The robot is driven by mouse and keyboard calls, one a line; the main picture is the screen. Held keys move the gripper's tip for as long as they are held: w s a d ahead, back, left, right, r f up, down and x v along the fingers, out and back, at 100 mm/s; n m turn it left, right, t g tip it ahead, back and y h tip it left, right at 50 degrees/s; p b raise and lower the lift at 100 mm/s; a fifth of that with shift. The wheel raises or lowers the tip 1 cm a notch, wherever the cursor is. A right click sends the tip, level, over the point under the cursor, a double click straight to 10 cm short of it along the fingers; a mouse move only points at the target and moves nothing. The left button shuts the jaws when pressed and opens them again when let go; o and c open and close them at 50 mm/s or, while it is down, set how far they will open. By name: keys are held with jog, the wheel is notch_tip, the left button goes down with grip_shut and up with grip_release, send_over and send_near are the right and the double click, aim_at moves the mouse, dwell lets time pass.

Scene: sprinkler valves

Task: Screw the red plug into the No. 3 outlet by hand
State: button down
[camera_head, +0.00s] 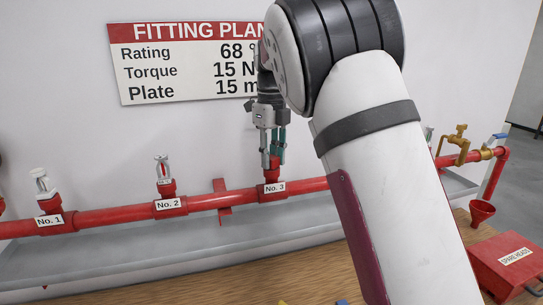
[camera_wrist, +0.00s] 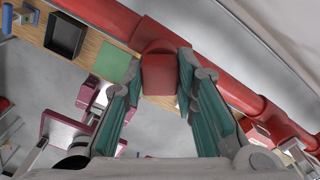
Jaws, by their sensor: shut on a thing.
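My gripper (camera_head: 273,154) points down over the No. 3 outlet (camera_head: 272,187) on the red pipe, its teal fingers closed on the red plug (camera_head: 274,161). In the wrist view the plug (camera_wrist: 159,76) shows as a red block between the fingertips, in line with the red outlet fitting behind it. The plug appears upright and at the outlet's mouth; how deep it sits in the thread is hidden by the fingers. The No. 3 label sits on the front of the fitting.
The No. 1 outlet (camera_head: 49,217) and No. 2 outlet (camera_head: 168,203) carry sprinkler heads. A fitting sign (camera_head: 160,85) hangs on the wall behind. A red spare heads box (camera_head: 510,262) stands at right on the wooden bench (camera_head: 220,278). My arm hides part of the pipe.

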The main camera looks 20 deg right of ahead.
aim_at(271, 157)
jog(key=c, duration=1.2)
grip_release()
jog(key=shift+r, duration=0.25)
jog(key=shift+f, duration=0.15)
notch_tip(271, 157, up, 12)
jog(key=s+d+r+n+t+y, duration=0.1)
jog(key=s+d+r+n+t, duration=0.15)
jog(key=s+n, duration=0.5)
jog(key=s+a+f+n+t+b, duration=0.1)
jog(key=s+f+n, duration=0.7)
jog(key=s+n, duration=0.3)
jog(key=s+a+f+n+t+h+b, duration=0.1)
jog(key=s+f+n+t, duration=0.1)
jog(key=s+f+n, duration=0.5)
jog(key=s+n, duration=0.4)
jog(key=s, duration=0.2)
jog(key=shift+s+a+f+b, duration=0.15)
jog(key=shift+a+f+b, duration=0.1)
jog(key=shift+f+b, duration=0.15)
